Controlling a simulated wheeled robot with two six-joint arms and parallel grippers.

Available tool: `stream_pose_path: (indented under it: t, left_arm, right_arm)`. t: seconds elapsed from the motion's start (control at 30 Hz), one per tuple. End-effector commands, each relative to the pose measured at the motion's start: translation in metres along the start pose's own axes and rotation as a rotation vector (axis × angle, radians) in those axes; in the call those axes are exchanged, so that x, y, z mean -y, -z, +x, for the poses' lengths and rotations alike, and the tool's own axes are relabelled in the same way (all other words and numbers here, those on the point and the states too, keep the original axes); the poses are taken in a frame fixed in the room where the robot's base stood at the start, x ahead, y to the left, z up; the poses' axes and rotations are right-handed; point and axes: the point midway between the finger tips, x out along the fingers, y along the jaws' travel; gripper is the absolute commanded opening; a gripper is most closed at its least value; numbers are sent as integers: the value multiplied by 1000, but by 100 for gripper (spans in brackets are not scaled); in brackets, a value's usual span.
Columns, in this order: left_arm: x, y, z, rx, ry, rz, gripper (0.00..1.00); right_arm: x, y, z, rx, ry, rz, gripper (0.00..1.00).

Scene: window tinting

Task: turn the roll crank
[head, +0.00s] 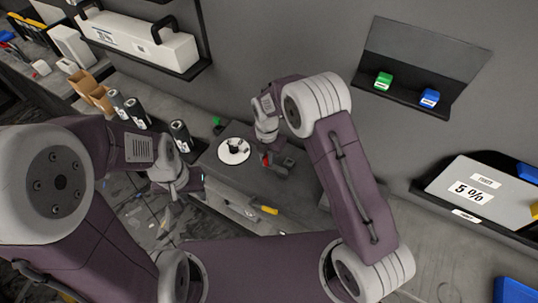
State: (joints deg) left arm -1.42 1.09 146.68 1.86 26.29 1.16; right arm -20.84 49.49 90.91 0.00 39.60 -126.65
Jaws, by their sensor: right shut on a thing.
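My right gripper (268,146) reaches down just right of the disc, over a small dark part with a red piece (265,159), which I take to be the roll crank. It is shut there, but its fingertips are mostly hidden. My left gripper (192,184) hangs to the left of the bench unit, apart from the disc; its jaws are too small and dark to read.
A yellow-handled tool (268,210) lies on the ledge below. Several dark bottles (180,135) stand at left. A panel marked 5 % (475,192) leans at right.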

Motion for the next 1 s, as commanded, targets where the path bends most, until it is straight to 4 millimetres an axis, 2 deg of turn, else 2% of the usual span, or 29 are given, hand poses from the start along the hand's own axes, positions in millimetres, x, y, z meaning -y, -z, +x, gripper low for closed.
stream_pose_path:
  t: [0.7,0.73,0.8,1.0]
  left_arm:
    - [0,0,0,0,0,0,36]
    - [0,0,0,0,0,0,36]
    - [0,0,0,0,0,0,36]
    - [0,0,0,0,0,0,36]
  right_arm:
    - [-1,3,-2,3,-4,-63,0]
    - [-1,3,-2,3,-4,-62,26]
    - [-1,3,-1,3,-3,-62,40]
    - [0,3,-1,1,-1,-62,40]
